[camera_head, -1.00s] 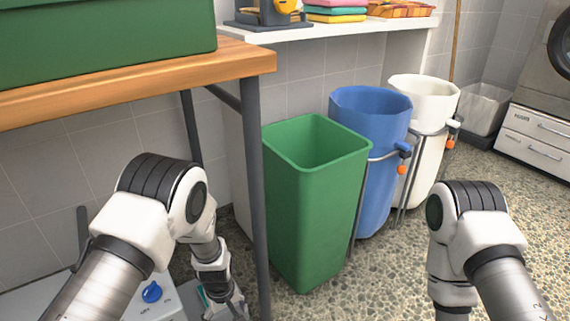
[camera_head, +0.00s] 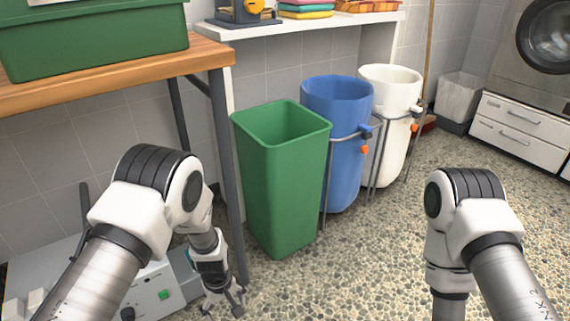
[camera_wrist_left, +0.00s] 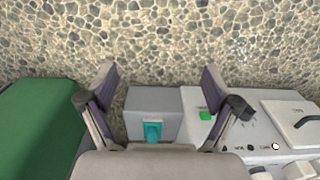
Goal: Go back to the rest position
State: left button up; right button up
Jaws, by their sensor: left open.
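My left gripper (camera_head: 224,303) hangs low at the bottom left of the head view, pointing down beside the grey table leg. In the left wrist view my left gripper (camera_wrist_left: 168,98) has its two fingers spread apart with nothing between them. Below and between the fingers lies a grey box with a teal knob (camera_wrist_left: 153,131). My right arm (camera_head: 470,230) shows at the lower right of the head view, but its gripper is out of the picture.
A green bin (camera_head: 285,190), a blue bin (camera_head: 335,105) and a white bin (camera_head: 392,90) stand in a row. A wooden table (camera_head: 120,82) carries a green crate (camera_head: 95,45). A grey-white machine (camera_head: 150,295) sits low at left. Pebbled floor (camera_head: 370,250) is clear between my arms.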

pick_arm(q)
jog(key=s+a+r+m+p, duration=0.2)
jog(key=s+r+p, duration=0.6)
jog(key=r+p, duration=0.4)
jog(key=s+a+r+m+p, duration=0.2)
jog(key=s+a+r+p, duration=0.2)
jog(key=s+r+p, duration=0.5)
jog(key=s+a+r+m+p, duration=0.2)
jog(key=s+r+p, duration=0.7)
jog(key=r+p, duration=0.7)
jog(key=shift+s+a+r+m+p, duration=0.15)
jog(key=shift+a+r+m+p, duration=0.2)
jog(key=shift+a+r, duration=0.3)
jog(key=shift+f, duration=0.1)
